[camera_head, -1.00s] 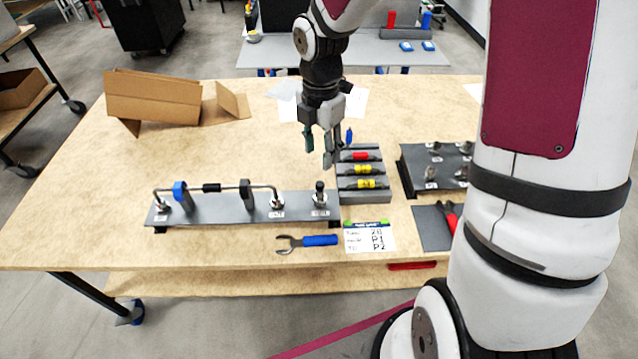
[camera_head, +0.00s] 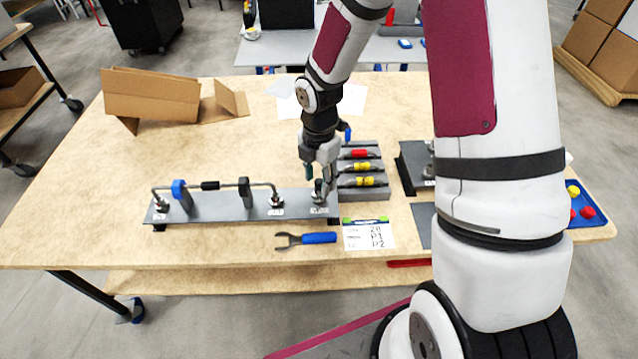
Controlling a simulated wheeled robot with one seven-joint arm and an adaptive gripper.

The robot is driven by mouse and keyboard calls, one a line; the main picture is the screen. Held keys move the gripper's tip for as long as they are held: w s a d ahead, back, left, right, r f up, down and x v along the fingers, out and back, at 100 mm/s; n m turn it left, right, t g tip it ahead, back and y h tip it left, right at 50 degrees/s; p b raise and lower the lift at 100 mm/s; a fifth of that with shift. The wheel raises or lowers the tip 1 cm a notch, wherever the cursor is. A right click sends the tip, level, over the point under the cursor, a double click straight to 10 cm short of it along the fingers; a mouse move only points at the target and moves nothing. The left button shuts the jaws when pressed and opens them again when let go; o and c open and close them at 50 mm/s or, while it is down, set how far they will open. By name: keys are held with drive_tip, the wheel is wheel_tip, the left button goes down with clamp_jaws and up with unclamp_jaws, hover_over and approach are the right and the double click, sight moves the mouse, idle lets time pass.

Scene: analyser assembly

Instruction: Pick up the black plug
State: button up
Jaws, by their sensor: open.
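The black plug (camera_head: 318,187) stands upright on the fitting at the right end of the grey plate (camera_head: 225,212). My gripper (camera_head: 318,178) points down right at the plug, with its fingers open near the plug's top. The fingers partly cover the plug, and I cannot tell whether they touch it.
A bent pipe with a blue clamp (camera_head: 180,192) runs along the plate's left part. A grey rack (camera_head: 366,194) with red and yellow-banded parts stands close right. A blue-handled wrench (camera_head: 318,238) and a label card (camera_head: 368,236) lie in front.

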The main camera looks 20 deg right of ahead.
sight(321, 182)
drive_tip(key=c, duration=0.9)
drive_tip(key=shift+r, duration=0.85)
drive_tip(key=shift+s+d+r, duration=0.1)
drive_tip(key=shift+s+r, duration=0.05)
drive_tip(key=shift+r, duration=0.4)
drive_tip(key=shift+s+d+r, duration=0.1)
drive_tip(key=shift+r, duration=0.4)
drive_tip(key=shift+s+d+r+p, duration=0.55)
drive_tip(key=shift+s+d, duration=0.6)
drive_tip(key=shift+s, duration=1.15)
drive_tip(key=shift+s+d+r+p, duration=0.45)
drive_tip(key=shift+s+d, duration=0.65)
drive_tip(key=shift+s, duration=1.2)
drive_tip(key=shift+s+d+r+p, duration=0.55)
drive_tip(key=shift+s+d, duration=0.6)
drive_tip(key=shift+s, duration=1.15)
